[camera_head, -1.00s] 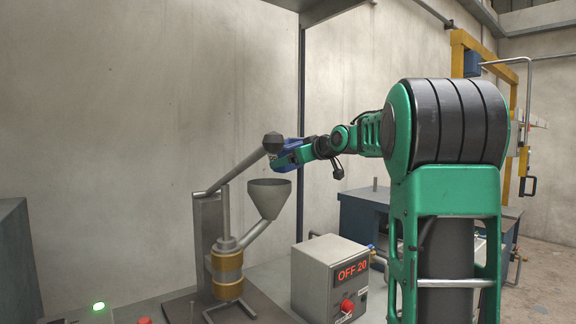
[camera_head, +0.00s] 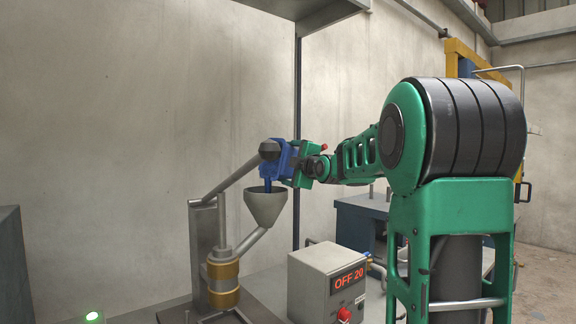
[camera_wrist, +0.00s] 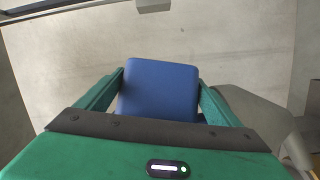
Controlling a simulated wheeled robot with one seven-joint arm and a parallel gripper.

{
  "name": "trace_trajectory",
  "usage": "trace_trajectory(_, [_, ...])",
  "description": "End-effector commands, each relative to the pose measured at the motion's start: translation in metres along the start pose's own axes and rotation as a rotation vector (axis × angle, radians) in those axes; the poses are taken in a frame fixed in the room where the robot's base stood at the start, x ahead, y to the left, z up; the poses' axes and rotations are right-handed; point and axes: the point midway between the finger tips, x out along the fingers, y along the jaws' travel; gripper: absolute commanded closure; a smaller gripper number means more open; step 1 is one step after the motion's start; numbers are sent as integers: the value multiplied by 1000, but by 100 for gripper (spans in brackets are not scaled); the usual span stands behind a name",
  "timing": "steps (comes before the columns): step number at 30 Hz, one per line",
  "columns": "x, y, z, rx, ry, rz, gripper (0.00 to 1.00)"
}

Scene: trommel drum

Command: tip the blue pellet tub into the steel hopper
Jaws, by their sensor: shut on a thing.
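The blue tub (camera_head: 283,161) is in my gripper, above the steel hopper in the head view. My gripper (camera_head: 292,163) is shut on it. A blue streak (camera_head: 268,186) shows between the tub and the hopper mouth, which looks like pellets falling. The steel hopper (camera_head: 264,208) is a grey cone just below and to the left of the gripper. In the wrist view the tub (camera_wrist: 160,88) sits between the two green fingers, its flat blue face toward the camera. The inside of the tub is hidden.
A grey lever with a dark knob (camera_head: 268,149) slants up beside the hopper, close to the tub. The hopper's tube runs down to a brass-banded cylinder (camera_head: 223,283). A control box (camera_head: 327,282) reading "OFF 20" stands to the right. A green light (camera_head: 92,316) glows at lower left.

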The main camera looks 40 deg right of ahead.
Motion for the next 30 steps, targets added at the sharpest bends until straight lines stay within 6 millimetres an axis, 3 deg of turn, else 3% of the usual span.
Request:
trace_trajectory(9, [-5, 0, -17, -322, 26, 99, 66])
trace_trajectory(15, [-8, 3, -25, -447, 33, 137, 66])
trace_trajectory(30, [-9, 5, -29, -501, 37, 153, 66])
